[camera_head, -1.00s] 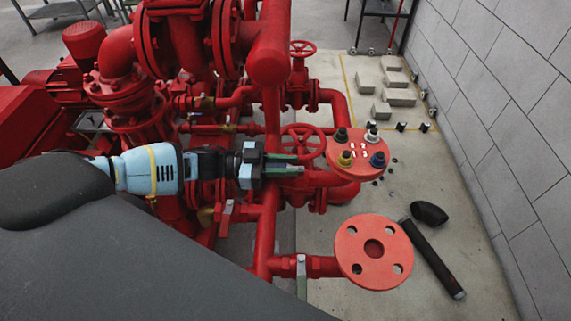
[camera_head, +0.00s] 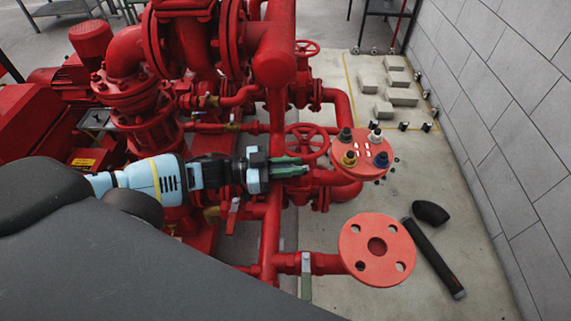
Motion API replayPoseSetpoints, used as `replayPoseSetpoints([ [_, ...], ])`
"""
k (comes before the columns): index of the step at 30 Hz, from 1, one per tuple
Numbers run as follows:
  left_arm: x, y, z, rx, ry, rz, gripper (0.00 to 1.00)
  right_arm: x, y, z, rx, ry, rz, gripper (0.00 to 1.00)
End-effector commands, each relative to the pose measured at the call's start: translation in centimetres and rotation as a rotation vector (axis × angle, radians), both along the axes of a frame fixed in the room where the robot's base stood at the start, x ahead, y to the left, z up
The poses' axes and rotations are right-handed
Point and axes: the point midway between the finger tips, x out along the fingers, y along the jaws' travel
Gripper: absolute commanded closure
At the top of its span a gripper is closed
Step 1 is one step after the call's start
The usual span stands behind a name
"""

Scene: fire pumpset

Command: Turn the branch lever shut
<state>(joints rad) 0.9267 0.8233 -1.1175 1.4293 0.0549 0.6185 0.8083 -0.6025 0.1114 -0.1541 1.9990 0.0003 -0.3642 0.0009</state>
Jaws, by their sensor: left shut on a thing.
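My left gripper (camera_head: 290,168) reaches in from the left among the red pipes, with its dark green fingers pointing right. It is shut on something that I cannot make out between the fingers. The fingertips are in front of the red pipework, left of the upper round flange. A lever with a grey-green handle (camera_head: 306,278) hangs down at the lower branch pipe (camera_head: 322,263), which ends in a round red flange (camera_head: 353,247). This lever is below the gripper and apart from it. My right gripper is not in view.
A red handwheel (camera_head: 307,142) is close behind the gripper. The upper flange (camera_head: 362,170) bears several coloured fittings. A black pipe (camera_head: 434,262) and a black elbow (camera_head: 431,213) lie on the floor near the grey block wall (camera_head: 510,130). Grey blocks (camera_head: 398,96) lie farther back.

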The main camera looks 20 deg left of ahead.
Motion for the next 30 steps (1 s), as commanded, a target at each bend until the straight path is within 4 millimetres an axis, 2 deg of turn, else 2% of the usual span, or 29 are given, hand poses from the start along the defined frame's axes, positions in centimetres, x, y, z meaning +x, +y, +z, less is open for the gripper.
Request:
replayPoseSetpoints([
  [2,0.0,0.1,-0.1,0.002,0.000,0.000,1.00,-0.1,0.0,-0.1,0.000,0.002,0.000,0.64],
  [3,0.0,0.1,-0.1,0.002,0.000,0.000,0.82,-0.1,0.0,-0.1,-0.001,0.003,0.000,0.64],
  [8,0.0,0.1,-0.1,0.001,0.000,0.000,0.61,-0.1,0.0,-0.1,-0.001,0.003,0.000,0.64],
  [19,-0.3,0.6,-0.1,0.002,0.000,0.000,0.61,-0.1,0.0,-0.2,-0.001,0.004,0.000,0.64],
  [30,-3.1,5.3,-0.3,0.004,0.003,0.000,0.61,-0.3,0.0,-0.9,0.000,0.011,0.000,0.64],
])
